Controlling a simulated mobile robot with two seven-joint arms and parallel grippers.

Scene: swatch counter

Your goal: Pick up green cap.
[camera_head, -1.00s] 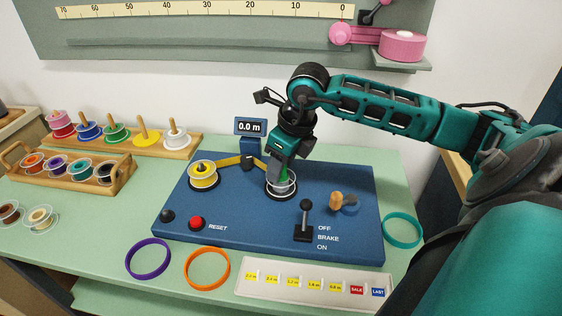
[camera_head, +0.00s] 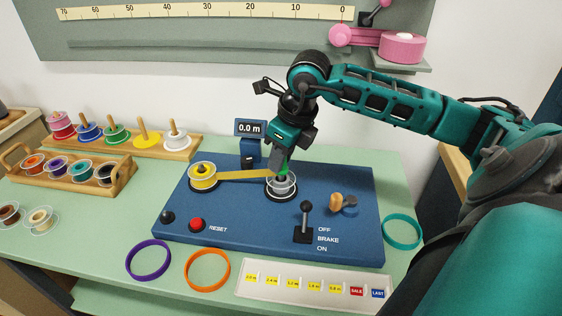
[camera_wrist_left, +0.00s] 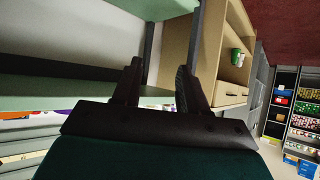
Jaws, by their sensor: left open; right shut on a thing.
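The green cap (camera_head: 284,171) is at the top of the clear spool (camera_head: 281,185) on the blue machine board, mostly hidden by my right gripper (camera_head: 280,166). The right gripper points down and is shut on the cap. Whether the cap is clear of the spool is hard to tell. My left gripper (camera_wrist_left: 158,85) shows only in the left wrist view; its two dark fingers are apart with nothing between them.
A yellow ribbon (camera_head: 238,176) runs straight from the yellow spool (camera_head: 202,176) to the clear spool. A brake lever (camera_head: 306,214) and an orange-handled crank (camera_head: 338,202) stand to the right. Purple (camera_head: 148,260), orange (camera_head: 207,269) and teal (camera_head: 402,231) rings lie around the board.

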